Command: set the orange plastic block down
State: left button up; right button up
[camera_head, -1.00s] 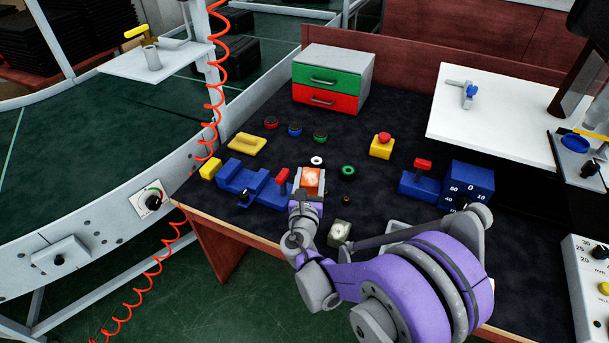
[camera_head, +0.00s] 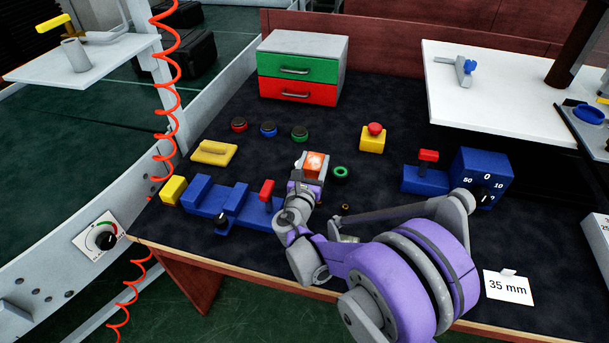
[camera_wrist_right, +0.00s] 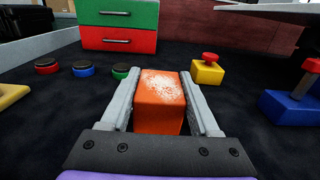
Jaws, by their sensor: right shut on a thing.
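The orange plastic block (camera_head: 315,163) is between the fingers of my right gripper (camera_head: 312,170), above the dark table mat. In the right wrist view the orange block (camera_wrist_right: 160,100) has a whitish worn patch on top. The two grey fingers of the right gripper (camera_wrist_right: 160,108) lie along its sides, shut on it. The block's underside is hidden, so I cannot tell whether it touches the mat. My left gripper is not in view.
A green ring (camera_head: 341,173) lies just right of the block. Blue fixtures (camera_head: 215,195) stand to its left. A yellow button box (camera_head: 373,138) and a drawer unit (camera_head: 302,68) stand farther back. The dark mat (camera_head: 290,155) has free room behind the block.

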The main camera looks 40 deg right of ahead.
aim_at(313, 175)
notch_tip(313, 175, down, 6)
jog(key=shift+r+b, duration=0.2)
jog(key=shift+b, duration=0.5)
jog(key=shift+r, duration=0.1)
jog(key=shift+f, duration=0.2)
jog(key=o, duration=1.5)
jog(key=shift+c, duration=0.2)
jog(key=shift+r, duration=0.1)
